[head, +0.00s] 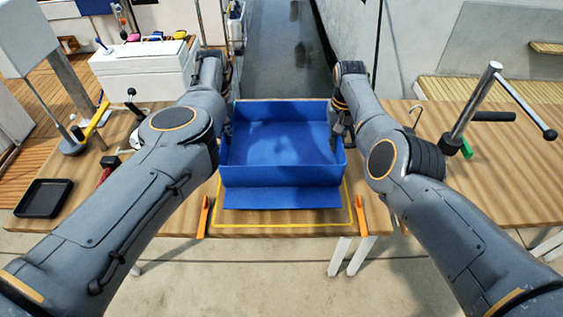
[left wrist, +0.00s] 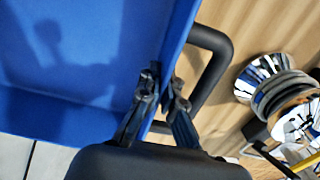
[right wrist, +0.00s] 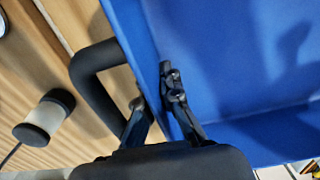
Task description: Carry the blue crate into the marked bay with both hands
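The blue crate (head: 280,175) is an open, empty box in the middle of the head view, between my arms. Part of the yellow outline of the marked bay (head: 285,225) shows on the table in front of and beside it. A flat blue panel (head: 282,199) shows inside the outline, below the crate's near wall. My left gripper (left wrist: 163,88) is shut across the crate's side wall, one finger inside and one outside, beside a black handle (left wrist: 215,65). My right gripper (right wrist: 157,92) is shut across the opposite wall, beside another black handle (right wrist: 88,75). I cannot tell whether the crate touches the table.
Orange pieces (head: 203,217) (head: 361,214) stand at the bay's left and right front. A black tray (head: 43,198) lies at the left. A metal post with a crank (head: 474,105) stands at the right. A white chest (head: 143,72) is behind the left arm.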

